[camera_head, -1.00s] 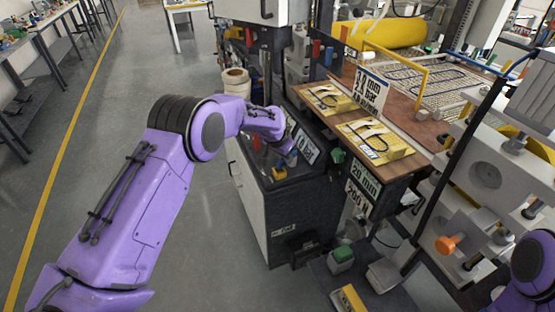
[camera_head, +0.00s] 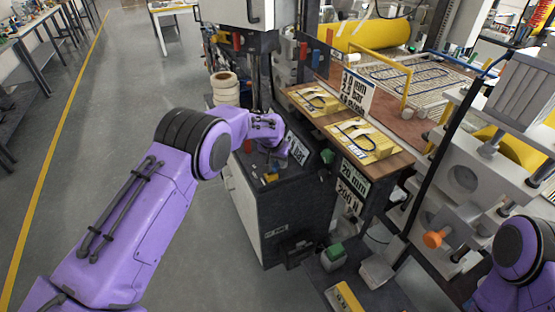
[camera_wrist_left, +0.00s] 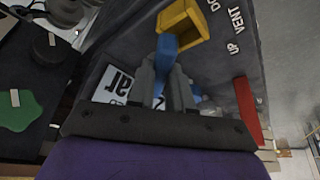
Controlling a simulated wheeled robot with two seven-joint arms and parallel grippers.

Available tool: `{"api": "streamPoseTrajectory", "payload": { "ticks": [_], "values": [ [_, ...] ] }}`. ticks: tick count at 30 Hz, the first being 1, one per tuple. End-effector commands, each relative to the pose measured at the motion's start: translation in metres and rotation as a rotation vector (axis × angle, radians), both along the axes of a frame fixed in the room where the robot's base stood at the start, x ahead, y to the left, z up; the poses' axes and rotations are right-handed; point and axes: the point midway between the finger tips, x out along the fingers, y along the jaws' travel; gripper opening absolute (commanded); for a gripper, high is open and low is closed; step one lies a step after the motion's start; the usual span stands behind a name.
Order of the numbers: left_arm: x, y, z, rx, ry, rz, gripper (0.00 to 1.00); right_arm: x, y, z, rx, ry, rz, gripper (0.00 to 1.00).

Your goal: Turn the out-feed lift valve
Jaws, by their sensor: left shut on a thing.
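My left gripper (camera_wrist_left: 168,88) is shut on a blue lever-like handle (camera_wrist_left: 166,48) above a dark panel (camera_wrist_left: 222,65). I take this handle to be the valve's. The panel carries white lettering with "UP" and "VENT" and a partly cut-off word. A yellow, open-sided piece (camera_wrist_left: 184,22) sits just beyond the handle, and a red bar (camera_wrist_left: 247,108) stands to the right. In the head view my left gripper (camera_head: 278,152) is over the dark cabinet (camera_head: 290,215), mostly hidden by its own wrist. My right gripper is out of view; only part of that arm shows at bottom right.
A white sign ending in "bar" (camera_head: 298,149) stands close beside the left gripper. A wooden shelf with yellow blocks (camera_head: 362,142) is to the right. White rolls (camera_head: 226,86) stand behind. An orange knob (camera_head: 433,239) is on the machine at right. Floor at left is clear.

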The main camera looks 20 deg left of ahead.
Motion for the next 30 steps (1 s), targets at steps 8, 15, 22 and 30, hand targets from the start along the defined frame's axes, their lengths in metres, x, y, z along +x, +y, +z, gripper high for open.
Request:
{"api": "streamPoseTrajectory", "payload": {
  "ticks": [8, 15, 22, 30],
  "values": [
    [-0.002, 0.000, -0.003, -0.003, 0.005, 0.003, 0.45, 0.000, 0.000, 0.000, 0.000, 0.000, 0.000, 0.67],
    [-0.004, 0.001, 0.009, -0.003, 0.000, 0.003, 0.45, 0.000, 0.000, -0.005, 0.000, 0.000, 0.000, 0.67],
    [-0.025, 0.002, 0.057, -0.003, -0.001, 0.003, 0.45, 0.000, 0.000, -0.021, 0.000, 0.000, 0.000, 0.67],
    [-0.041, 0.003, 0.092, -0.003, 0.005, 0.004, 0.45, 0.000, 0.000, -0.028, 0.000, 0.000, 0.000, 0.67]
  ]
}}
